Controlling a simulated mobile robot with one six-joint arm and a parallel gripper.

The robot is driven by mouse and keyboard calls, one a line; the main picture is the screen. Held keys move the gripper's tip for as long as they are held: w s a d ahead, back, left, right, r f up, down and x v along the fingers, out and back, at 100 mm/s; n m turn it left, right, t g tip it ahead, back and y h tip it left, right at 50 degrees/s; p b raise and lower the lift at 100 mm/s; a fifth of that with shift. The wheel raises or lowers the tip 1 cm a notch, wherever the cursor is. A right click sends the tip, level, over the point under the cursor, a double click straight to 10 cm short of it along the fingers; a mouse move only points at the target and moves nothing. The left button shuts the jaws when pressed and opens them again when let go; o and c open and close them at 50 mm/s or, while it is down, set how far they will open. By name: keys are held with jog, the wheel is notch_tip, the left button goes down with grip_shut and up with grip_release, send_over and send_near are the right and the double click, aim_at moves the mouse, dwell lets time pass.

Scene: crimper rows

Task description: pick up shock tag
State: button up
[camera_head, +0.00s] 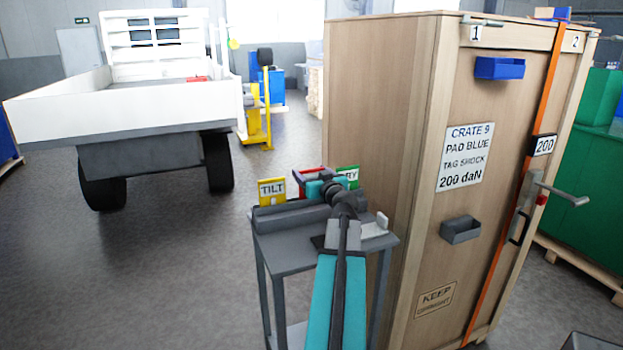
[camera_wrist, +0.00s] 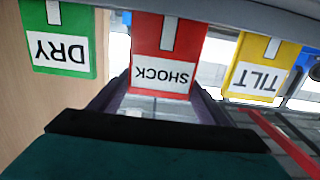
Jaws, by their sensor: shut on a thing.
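The red SHOCK tag (camera_wrist: 165,50) is in the middle of the wrist view, upside down there, between the yellow TILT tag (camera_wrist: 262,65) and the green DRY tag (camera_wrist: 60,40). My gripper (camera_wrist: 165,98) has a dark finger on each side of the SHOCK tag and is shut on it. The tag's lower end meets a grey bar; I cannot tell whether it is lifted. In the head view, my gripper (camera_head: 320,189) is at the small grey stand (camera_head: 290,222) and partly hides the red tag. The TILT tag (camera_head: 272,191) and DRY tag (camera_head: 348,177) show on either side.
A tall wooden crate (camera_head: 395,110) marked CRATE 9, PAD BLUE, TAG SHOCK, 200 daN stands close on the right.

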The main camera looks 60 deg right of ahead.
jog(key=shift+r+b, duration=0.3)
jog(key=shift+r, duration=0.65)
jog(key=shift+s+a+r, duration=0.15)
jog(key=shift+r, duration=0.05)
jog(key=a+b+v, duration=0.1)
jog(key=b+v, duration=0.3)
jog(key=v, duration=0.6)
jog(key=shift+a, duration=0.2)
jog(key=shift+b, duration=0.5)
jog(key=shift+w+a+r+b+v, duration=0.1)
jog(key=shift+b+v, duration=0.7)
jog(key=shift+b, duration=0.6)
jog(key=shift+w+a+r+b+v, duration=0.15)
jog(key=shift+b+v, duration=0.6)
jog(key=shift+b, duration=0.7)
jog(key=shift+a+b+v, duration=0.1)
jog(key=shift+b+v, duration=0.7)
jog(key=shift+b, duration=0.6)
